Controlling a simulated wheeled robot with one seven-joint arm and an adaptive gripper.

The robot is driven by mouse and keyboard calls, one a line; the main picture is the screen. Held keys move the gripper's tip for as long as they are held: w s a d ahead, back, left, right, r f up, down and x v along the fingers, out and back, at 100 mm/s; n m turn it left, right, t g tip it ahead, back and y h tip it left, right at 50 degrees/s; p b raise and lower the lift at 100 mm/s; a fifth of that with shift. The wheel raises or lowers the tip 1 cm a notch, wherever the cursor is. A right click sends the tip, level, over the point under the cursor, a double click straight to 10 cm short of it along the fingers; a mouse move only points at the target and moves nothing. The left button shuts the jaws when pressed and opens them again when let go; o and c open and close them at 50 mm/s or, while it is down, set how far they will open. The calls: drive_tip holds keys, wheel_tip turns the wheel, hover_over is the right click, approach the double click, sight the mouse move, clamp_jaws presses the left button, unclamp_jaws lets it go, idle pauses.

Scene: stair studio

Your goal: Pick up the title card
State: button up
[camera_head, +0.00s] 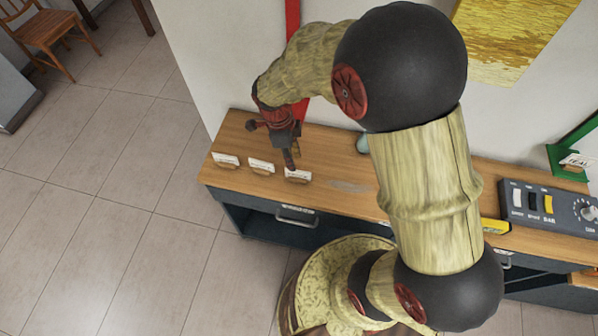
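Three small white cards in low wooden holders stand in a row near the front left edge of the wooden counter: a left card (225,159), a middle card (261,165) and a right card (298,175). Their print is too small to read, so I cannot tell which is the title card. My gripper (290,163) points down just behind and above the right card, close to it. The gap between its fingers does not show clearly, and I cannot tell whether it touches the card.
The wooden counter (345,165) has drawers below. A grey control box (547,204) with switches and a dial, a yellow item (495,226) and a green stand (567,172) with a small sign are at the right. A pale rounded object (362,144) is near the wall.

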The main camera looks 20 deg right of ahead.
sight(298, 172)
drive_tip(key=shift+m, duration=0.9)
drive_tip(key=shift+f, duration=0.25)
drive_tip(key=shift+s+d+f+b, duration=0.1)
drive_tip(key=shift+f+b, duration=0.1)
drive_tip(key=shift+f, duration=0.4)
drive_tip(key=shift+s+d+f+b, duration=0.1)
drive_tip(key=shift+f+b, duration=0.05)
drive_tip(key=shift+f, duration=0.4)
drive_tip(key=f, duration=0.1)
drive_tip(key=f+b, duration=0.1)
drive_tip(key=d+f, duration=0.1)
drive_tip(key=f, duration=0.1)
drive_tip(key=shift+s+d, duration=0.1)
drive_tip(key=shift+s, duration=0.2)
drive_tip(key=shift+f, duration=0.4)
drive_tip(key=shift+f+b, duration=0.25)
drive_tip(key=shift+b, duration=0.25)
drive_tip(key=shift+c, duration=1.4)
drive_tip(key=c, duration=0.4)
